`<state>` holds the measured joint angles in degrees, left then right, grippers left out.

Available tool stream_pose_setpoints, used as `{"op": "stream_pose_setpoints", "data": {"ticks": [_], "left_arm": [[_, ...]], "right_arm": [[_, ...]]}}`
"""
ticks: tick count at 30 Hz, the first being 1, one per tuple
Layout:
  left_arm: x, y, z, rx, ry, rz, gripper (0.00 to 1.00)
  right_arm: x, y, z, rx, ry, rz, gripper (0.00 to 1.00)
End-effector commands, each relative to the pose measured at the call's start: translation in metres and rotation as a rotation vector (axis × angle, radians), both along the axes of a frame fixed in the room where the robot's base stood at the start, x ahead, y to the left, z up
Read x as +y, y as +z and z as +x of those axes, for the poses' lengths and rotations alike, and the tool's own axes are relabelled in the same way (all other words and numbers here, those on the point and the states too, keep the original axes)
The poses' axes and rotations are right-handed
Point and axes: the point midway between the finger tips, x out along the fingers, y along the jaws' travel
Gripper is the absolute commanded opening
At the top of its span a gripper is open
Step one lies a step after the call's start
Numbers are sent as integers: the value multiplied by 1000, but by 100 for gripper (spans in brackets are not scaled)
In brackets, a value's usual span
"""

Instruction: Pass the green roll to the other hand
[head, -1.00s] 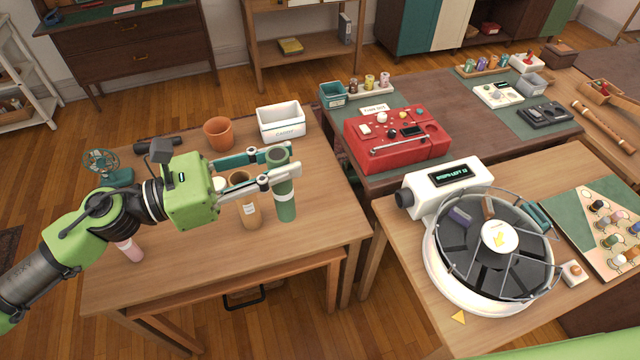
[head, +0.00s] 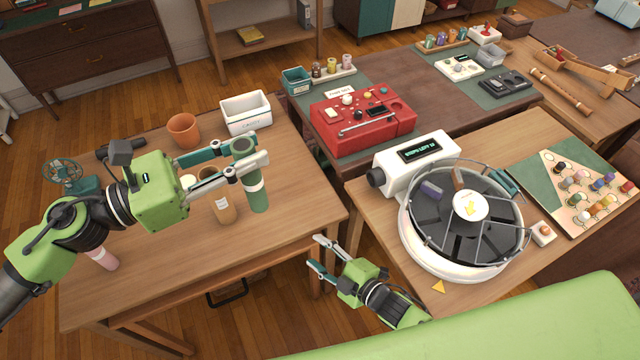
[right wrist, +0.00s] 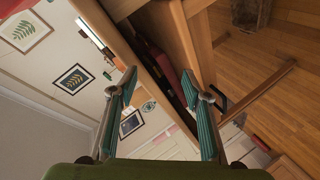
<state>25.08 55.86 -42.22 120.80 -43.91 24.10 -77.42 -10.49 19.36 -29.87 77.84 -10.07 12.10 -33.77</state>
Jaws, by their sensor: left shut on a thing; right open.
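The green roll (head: 258,196) stands upright over the right part of the left wooden table in the head view. My left gripper (head: 254,160) is shut on its upper part. I cannot tell whether the roll's bottom touches the tabletop. My right gripper (head: 314,255) is open and empty, below and to the right of the roll, near the table's front right corner. In the right wrist view, the open fingers of my right gripper (right wrist: 165,90) have nothing between them, and the roll does not show.
A tan roll (head: 222,208) stands beside the green roll, and a pink roll (head: 103,258) is at the left. An orange pot (head: 184,130) and a white bin (head: 246,114) stand behind. A round carousel device (head: 430,250) occupies the right table. A floor gap separates the tables.

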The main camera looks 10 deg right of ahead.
Motion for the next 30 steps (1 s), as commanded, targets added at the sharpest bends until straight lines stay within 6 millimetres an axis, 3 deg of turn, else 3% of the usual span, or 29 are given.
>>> {"op": "stream_pose_setpoints", "data": {"ticks": [1,4,9,15,21,30], "left_arm": [[0,0,0,0,0,0,0],[0,0,0,0,0,0,0],[0,0,0,0,0,0,0],[0,0,0,0,0,0,0],[0,0,0,0,0,0,0],[0,0,0,0,0,0,0]], "right_arm": [[12,28,6,-81,51,-3,44],[36,83,10,-245,151,-6,44],[21,183,22,-644,263,-240,44],[14,286,3,-1124,409,-607,44],[13,347,-30,-1515,552,-999,44],[12,372,-54,-1770,674,-1327,44]]}}
